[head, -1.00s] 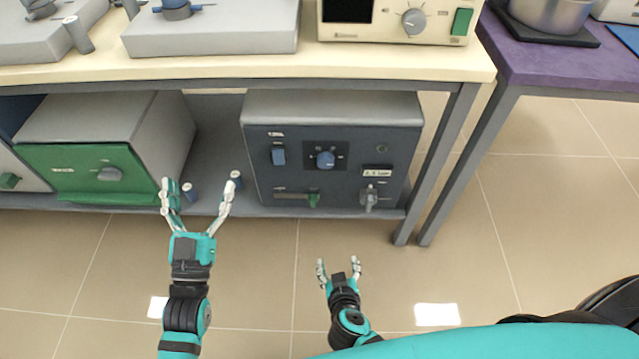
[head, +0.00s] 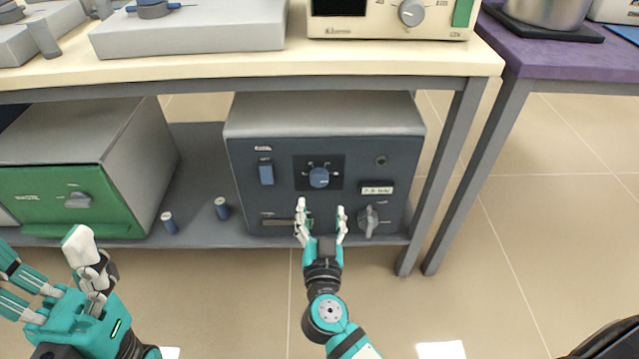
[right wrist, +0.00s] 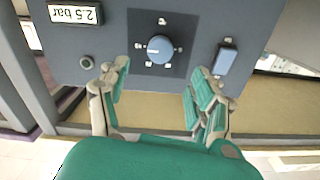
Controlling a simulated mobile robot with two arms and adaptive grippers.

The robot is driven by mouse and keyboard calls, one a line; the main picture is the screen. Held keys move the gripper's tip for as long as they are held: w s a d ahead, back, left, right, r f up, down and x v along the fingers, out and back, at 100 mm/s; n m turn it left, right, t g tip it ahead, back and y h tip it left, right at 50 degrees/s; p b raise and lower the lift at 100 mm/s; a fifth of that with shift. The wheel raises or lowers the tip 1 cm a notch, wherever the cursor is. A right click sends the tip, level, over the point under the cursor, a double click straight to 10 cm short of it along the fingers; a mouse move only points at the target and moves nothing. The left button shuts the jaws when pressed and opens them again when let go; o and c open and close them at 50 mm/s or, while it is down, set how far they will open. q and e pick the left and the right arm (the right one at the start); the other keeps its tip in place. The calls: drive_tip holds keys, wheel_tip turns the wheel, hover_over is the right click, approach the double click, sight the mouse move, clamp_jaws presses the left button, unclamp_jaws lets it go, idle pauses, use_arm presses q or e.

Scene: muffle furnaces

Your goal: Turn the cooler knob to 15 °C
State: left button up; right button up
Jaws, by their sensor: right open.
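A dark-blue-fronted unit (head: 247,208), probably the cooler, stands on the lower shelf. Its round blue knob (head: 319,177) sits on a dark square panel with small marks too small to read. The right wrist view also shows the knob (right wrist: 160,48), upside down. My right gripper (head: 321,215) is open and empty, below the knob in the head view. In the right wrist view its fingers (right wrist: 157,80) are spread to either side, with the knob beyond them and apart. My left gripper (head: 55,262) is at the lower left, fingers spread and empty.
The unit also has a blue switch (head: 266,172), a grey valve knob (head: 368,220) and a "2.5 bar" label (right wrist: 75,14). A green-fronted box (head: 40,205) stands at left, with two small blue cylinders (head: 169,222) (head: 222,208) between. A table leg (head: 440,180) stands at right.

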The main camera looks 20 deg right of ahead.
sight(319, 181)
drive_tip(key=x, duration=0.9)
drive_tip(key=shift+f, duration=0.1)
drive_tip(key=shift+s, duration=0.1)
drive_tip(key=c, duration=1.2)
